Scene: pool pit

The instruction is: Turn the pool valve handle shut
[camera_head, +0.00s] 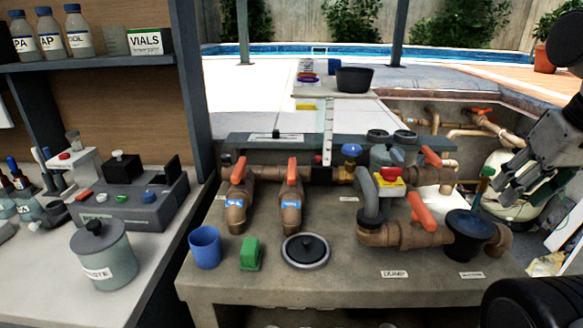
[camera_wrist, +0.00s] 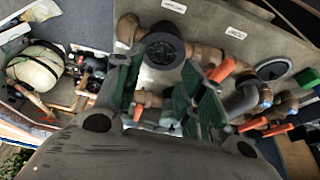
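Several orange valve handles sit on brown pipes over the grey counter. One handle (camera_head: 421,212) stands tilted on the front right pipe, behind the DUMP label (camera_head: 395,274); it also shows in the wrist view (camera_wrist: 221,70). Another handle (camera_head: 431,157) is behind it. Two more handles, a left one (camera_head: 238,170) and a middle one (camera_head: 292,169), stand on blue-marked valves. My gripper (camera_head: 499,182) is at the right, apart from these handles and above the right pipe end. In the wrist view my gripper (camera_wrist: 163,78) has its fingers spread, with nothing held between them.
A dark round cap (camera_head: 468,232) stands near my gripper. A blue cup (camera_head: 205,247), green block (camera_head: 250,254) and black lid (camera_head: 306,250) are at front left. A pale tank (camera_head: 510,190) is behind my gripper.

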